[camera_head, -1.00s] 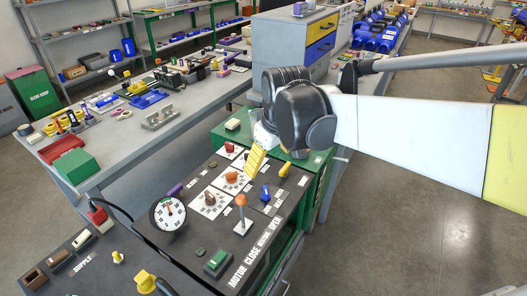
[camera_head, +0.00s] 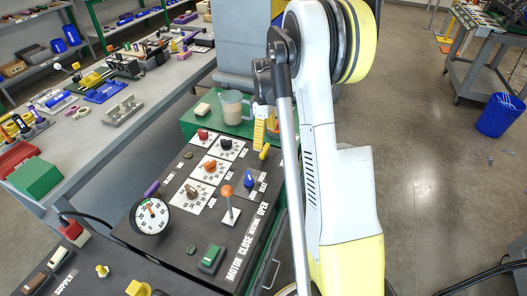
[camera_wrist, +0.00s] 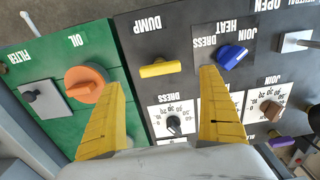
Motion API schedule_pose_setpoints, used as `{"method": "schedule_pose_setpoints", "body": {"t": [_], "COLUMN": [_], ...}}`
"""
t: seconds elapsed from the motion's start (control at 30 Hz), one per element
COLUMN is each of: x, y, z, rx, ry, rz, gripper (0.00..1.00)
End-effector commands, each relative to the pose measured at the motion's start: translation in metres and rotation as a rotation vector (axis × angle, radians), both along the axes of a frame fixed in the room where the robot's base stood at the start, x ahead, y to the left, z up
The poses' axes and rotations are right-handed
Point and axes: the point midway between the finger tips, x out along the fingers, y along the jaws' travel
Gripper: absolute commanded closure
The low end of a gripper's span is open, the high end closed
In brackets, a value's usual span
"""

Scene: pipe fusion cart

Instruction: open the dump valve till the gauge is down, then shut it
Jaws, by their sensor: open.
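The yellow dump valve handle (camera_wrist: 160,68) lies nearly level across the wrist view, beside the upside-down DUMP label. It also shows at the panel's far edge in the head view (camera_head: 264,152). My gripper (camera_wrist: 161,80) is open, its yellow fingers spread wide to either side of the handle in the picture. Nothing is between the fingers that I can see held. I cannot tell how high the tips are above the panel. In the head view one yellow finger of my gripper (camera_head: 259,132) shows. The round white gauge (camera_head: 150,216) faces up; its reading is too small to tell.
A blue knob (camera_wrist: 231,57) is close to the right finger, and an orange knob (camera_wrist: 85,83) is by the left finger. A dial knob (camera_wrist: 173,125) lies between them. An orange-topped lever (camera_head: 229,205) stands up from the panel. A clear jug (camera_head: 233,107) stands behind.

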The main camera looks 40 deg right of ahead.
Motion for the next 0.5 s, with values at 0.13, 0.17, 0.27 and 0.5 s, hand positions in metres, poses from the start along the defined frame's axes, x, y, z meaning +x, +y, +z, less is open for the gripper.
{"method": "schedule_pose_setpoints", "body": {"t": [0.13, 0.17, 0.27, 0.5], "x": [0.000, 0.000, 0.000, 0.000], "y": [0.000, 0.000, 0.000, 0.000], "z": [-0.034, -0.039, -0.053, -0.066], "rx": [0.000, 0.000, -0.001, 0.000], "ry": [0.000, 0.000, -0.001, -0.001], "rz": [0.000, 0.000, 0.000, -0.001], "gripper": [0.11, 0.11, 0.11, 0.11]}}
